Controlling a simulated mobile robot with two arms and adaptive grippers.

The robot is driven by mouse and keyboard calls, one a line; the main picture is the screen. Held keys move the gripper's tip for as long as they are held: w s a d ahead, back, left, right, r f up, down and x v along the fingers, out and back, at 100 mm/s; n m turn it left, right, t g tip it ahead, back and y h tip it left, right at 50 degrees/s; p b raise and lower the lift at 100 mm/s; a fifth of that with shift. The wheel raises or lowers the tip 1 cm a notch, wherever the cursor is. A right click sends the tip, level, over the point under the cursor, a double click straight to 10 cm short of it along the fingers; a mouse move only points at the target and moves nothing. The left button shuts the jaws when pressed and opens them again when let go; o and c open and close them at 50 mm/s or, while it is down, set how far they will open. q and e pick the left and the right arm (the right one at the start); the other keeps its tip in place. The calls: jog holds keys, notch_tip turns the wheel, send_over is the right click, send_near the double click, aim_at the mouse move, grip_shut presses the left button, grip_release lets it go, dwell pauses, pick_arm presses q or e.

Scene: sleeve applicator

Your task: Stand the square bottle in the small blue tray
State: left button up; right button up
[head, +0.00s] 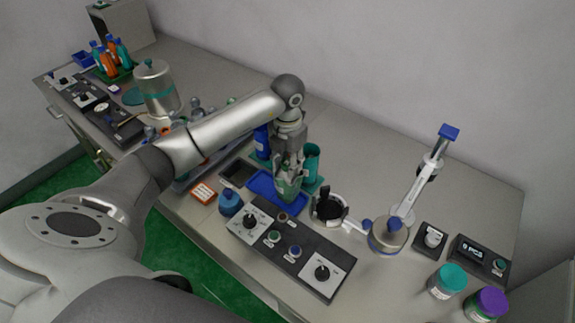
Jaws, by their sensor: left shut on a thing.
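My left gripper (288,172) points down over the middle of the bench and is shut on a green bottle (289,189), which looks like the square bottle. The fingers hide most of the bottle, and it looks roughly upright. The small blue tray (262,188) lies under and around the bottle in the picture, partly hidden by it. I cannot tell whether the bottle's base touches the tray. My right gripper is not in view.
A control panel (315,257) with knobs lies just in front of the tray. A blue round bottle (229,203) stands left of it, and a teal cup (311,160) behind the gripper. A white applicator arm (427,178) stands to the right. The back right bench is clear.

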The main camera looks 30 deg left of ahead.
pick_arm(q)
jog(key=shift+f+p, duration=0.3)
jog(key=shift+f, duration=0.8)
jog(key=o, duration=0.9)
jog(key=shift+s, duration=0.1)
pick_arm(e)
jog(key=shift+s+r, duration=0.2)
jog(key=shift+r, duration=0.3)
pick_arm(q)
jog(key=shift+o, duration=0.2)
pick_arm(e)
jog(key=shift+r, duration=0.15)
pick_arm(q)
jog(key=shift+r, duration=0.3)
notch_tip(320, 180, up, 11)
jog(key=b, duration=0.3)
jog(key=shift+f+b, duration=0.15)
jog(key=shift+b, duration=0.2)
jog(key=shift+r, duration=0.5)
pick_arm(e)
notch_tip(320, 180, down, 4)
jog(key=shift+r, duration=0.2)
